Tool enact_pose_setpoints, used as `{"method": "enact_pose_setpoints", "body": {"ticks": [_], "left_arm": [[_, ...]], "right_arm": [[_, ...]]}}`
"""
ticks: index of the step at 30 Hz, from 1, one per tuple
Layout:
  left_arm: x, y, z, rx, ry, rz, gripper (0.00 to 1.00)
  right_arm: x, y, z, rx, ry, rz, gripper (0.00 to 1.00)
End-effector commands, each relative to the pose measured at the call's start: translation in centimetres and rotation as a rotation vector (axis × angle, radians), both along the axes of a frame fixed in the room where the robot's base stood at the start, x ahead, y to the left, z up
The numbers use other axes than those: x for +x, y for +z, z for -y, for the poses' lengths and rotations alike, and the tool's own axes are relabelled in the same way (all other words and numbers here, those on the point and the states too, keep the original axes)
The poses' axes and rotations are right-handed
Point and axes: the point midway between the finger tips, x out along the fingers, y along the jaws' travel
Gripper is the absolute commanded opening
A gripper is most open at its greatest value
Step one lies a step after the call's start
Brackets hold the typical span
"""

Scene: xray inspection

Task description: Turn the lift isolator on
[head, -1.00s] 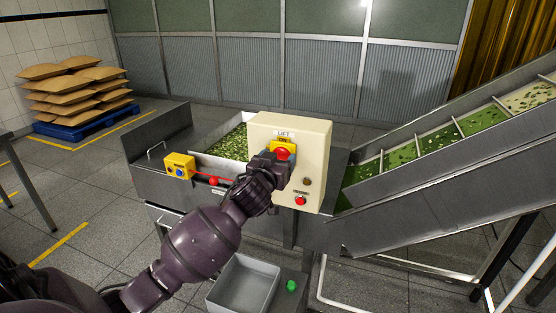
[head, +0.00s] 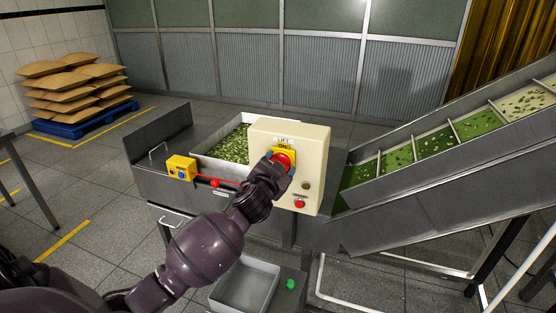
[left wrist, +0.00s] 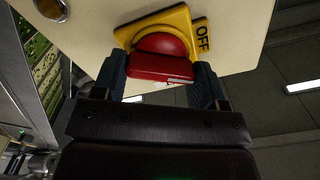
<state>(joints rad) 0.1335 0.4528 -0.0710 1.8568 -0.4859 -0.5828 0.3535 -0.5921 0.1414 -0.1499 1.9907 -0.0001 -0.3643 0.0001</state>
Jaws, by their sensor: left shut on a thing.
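The lift isolator is a red rotary handle (head: 283,160) on a yellow plate (head: 295,173), set on the cream box (head: 315,160) marked LIFT. An ON label (head: 283,147) shows at the top of the plate, and an OFF label (left wrist: 203,38) shows in the left wrist view. My left gripper (head: 277,167) is shut on the handle. In the left wrist view its fingers (left wrist: 162,82) sit on either side of the handle's red bar (left wrist: 160,68). Part of the handle and plate is hidden by the gripper in the head view. My right gripper is not in view.
The box also carries a red button (head: 299,204) and a dark round lamp (head: 306,185). A yellow control box (head: 181,168) and a red lever (head: 215,183) are on the hopper at left. A sloping conveyor (head: 430,178) rises to the right. A grey bin (head: 246,287) stands below.

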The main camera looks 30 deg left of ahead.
Motion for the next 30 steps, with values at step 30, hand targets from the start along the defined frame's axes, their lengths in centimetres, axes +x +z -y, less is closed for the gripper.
{"method": "enact_pose_setpoints", "body": {"ticks": [30], "left_arm": [[0.0,-0.4,0.2,0.876,-0.001,-0.212,0.42]], "right_arm": [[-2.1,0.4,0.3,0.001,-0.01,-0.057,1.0]]}}
